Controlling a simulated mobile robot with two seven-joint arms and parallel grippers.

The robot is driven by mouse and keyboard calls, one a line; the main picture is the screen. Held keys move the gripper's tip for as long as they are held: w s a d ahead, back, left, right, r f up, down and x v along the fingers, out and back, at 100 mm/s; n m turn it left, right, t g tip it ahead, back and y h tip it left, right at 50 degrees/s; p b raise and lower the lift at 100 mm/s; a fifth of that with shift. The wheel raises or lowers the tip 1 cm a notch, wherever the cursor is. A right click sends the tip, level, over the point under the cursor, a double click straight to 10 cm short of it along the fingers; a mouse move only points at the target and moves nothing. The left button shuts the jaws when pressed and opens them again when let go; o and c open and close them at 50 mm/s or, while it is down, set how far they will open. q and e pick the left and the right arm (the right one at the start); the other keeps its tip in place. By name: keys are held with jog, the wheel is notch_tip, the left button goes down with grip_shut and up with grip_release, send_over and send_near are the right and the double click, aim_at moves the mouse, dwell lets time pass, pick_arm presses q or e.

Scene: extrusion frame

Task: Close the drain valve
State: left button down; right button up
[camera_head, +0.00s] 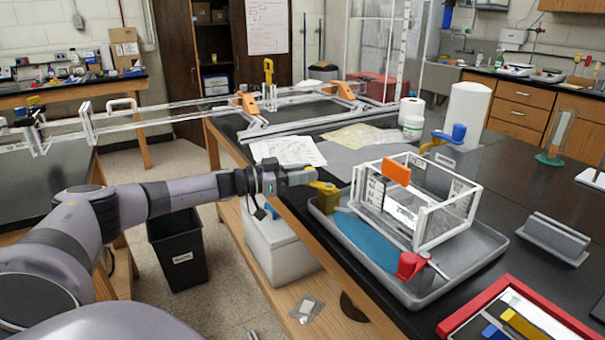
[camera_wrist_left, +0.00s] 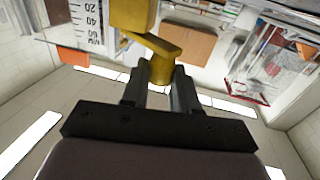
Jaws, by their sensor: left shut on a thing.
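The drain valve shows as a brass-yellow block (camera_head: 327,200) with a yellow lever (camera_head: 323,186), at the near left corner of a clear rectangular tank (camera_head: 450,214). In the left wrist view the yellow lever (camera_wrist_left: 163,64) runs from the valve body (camera_wrist_left: 131,14) down between my fingertips. My left gripper (camera_head: 313,176) reaches in from the left and is shut on the lever; it also shows in the left wrist view (camera_wrist_left: 160,82). The finger contact is small and partly hidden in the head view. My right gripper is out of view.
A red-rimmed tray (camera_head: 447,326) lies front right.

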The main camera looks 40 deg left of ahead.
pick_arm(q)
jog(key=shift+w+a+f+m+g+h+b, duration=0.1)
jog(key=shift+w+a+m+g+h+b, duration=0.2)
jog(key=shift+m+g+h+b, duration=0.4)
jog(key=m+h+b, duration=0.1)
jog(key=h+b, duration=0.1)
jog(key=b, duration=0.1)
jog(key=shift+w+g, duration=0.4)
jog(key=b, duration=0.1)
jog(key=m+g+h+b, duration=0.1)
jog(key=b, duration=0.1)
jog(key=shift+w+b, duration=0.25)
jog(key=shift+b, duration=0.05)
jog(key=shift+w+b, duration=0.1)
jog(key=shift+b, duration=0.4)
jog(key=shift+m+g+h, duration=0.3)
jog(key=c, duration=0.8)
grip_release()
jog(key=shift+c, duration=0.2)
